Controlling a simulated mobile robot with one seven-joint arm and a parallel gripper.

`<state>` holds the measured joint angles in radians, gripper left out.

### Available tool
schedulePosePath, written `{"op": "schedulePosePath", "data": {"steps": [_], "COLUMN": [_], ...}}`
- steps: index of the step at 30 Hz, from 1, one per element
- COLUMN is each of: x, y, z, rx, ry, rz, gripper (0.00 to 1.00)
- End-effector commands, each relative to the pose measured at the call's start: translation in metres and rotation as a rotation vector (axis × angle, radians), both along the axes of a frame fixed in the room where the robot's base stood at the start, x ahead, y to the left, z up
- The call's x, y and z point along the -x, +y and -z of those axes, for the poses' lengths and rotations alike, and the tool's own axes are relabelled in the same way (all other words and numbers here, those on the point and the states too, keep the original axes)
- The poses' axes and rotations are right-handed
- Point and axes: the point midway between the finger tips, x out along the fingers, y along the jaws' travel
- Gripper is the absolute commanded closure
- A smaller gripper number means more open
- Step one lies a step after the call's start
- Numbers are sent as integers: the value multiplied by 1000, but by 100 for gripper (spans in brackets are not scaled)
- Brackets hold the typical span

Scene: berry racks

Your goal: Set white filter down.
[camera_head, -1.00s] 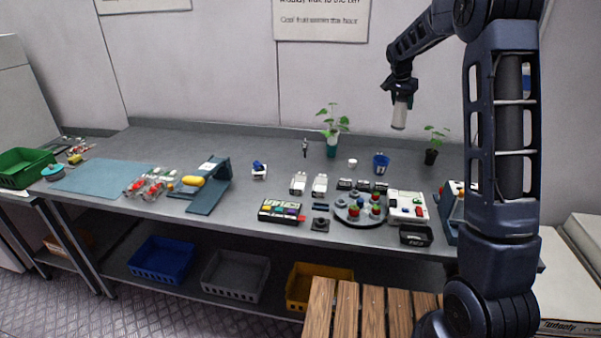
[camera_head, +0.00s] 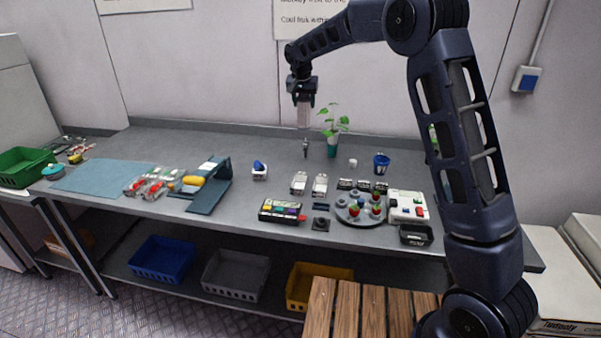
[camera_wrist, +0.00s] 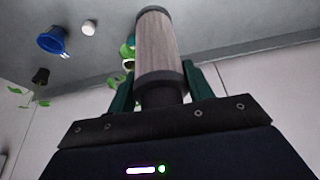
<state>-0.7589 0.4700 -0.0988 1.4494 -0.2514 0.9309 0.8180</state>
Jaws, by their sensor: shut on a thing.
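The white filter (camera_head: 303,114) is a pale cylinder, held upright in my gripper (camera_head: 302,93) above the back of the grey table. In the wrist view the filter (camera_wrist: 156,48) shows dark end bands and sits between the two green fingers of my gripper (camera_wrist: 158,88), which are shut on it. In the head view its lower end is just above or in front of a small dark upright item (camera_head: 305,149); I cannot tell whether they touch.
A potted plant (camera_head: 332,143) stands close to the right of the filter. A white cap (camera_head: 353,163) and a blue cup (camera_head: 381,163) stand farther right. Two white-grey boxes (camera_head: 299,183) lie in front.

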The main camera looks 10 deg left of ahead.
Motion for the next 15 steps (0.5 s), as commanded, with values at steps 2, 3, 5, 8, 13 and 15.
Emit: {"op": "schedulePosePath", "data": {"steps": [2,3,5,8,13,15], "x": [4,6,7,7,7,7], "y": [8,11,12,12,12,12], "z": [0,2,7,24,61,76], "rx": [0,1,1,2,2,2], "ry": [0,1,1,3,3,3], "rz": [-14,-17,-20,-21,-21,-20], "gripper": [73,73,73,73,73,73]}}
